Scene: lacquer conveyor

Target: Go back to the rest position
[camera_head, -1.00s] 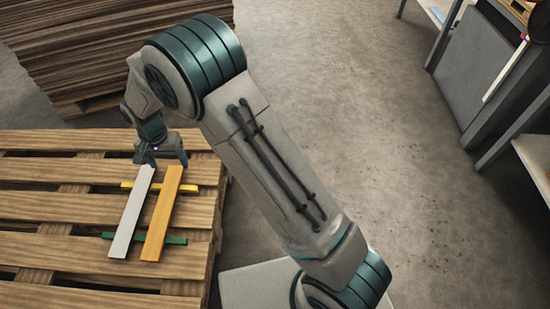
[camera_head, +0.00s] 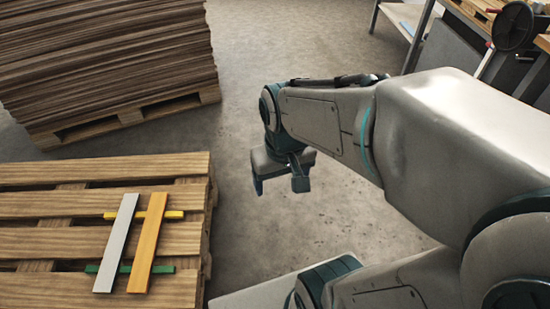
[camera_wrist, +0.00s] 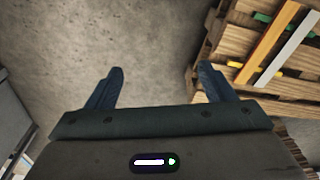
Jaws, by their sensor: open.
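My gripper (camera_head: 280,187) is over bare floor to the right of the pallet in the head view, apart from everything. In the wrist view my gripper (camera_wrist: 160,88) shows two dark fingers spread wide with nothing between them. A white plank (camera_head: 117,243) and an orange plank (camera_head: 147,243) lie side by side on the pallet (camera_head: 60,235). They rest across a yellow strip (camera_head: 172,215) and a green strip (camera_head: 165,269). The orange plank (camera_wrist: 268,42) and the white plank (camera_wrist: 291,48) also show at the top right of the wrist view.
A tall stack of brown boards (camera_head: 110,60) stands on another pallet behind. A workbench (camera_head: 402,18) with a grey panel is at the top right. The concrete floor (camera_head: 245,75) between the stack and the workbench is clear.

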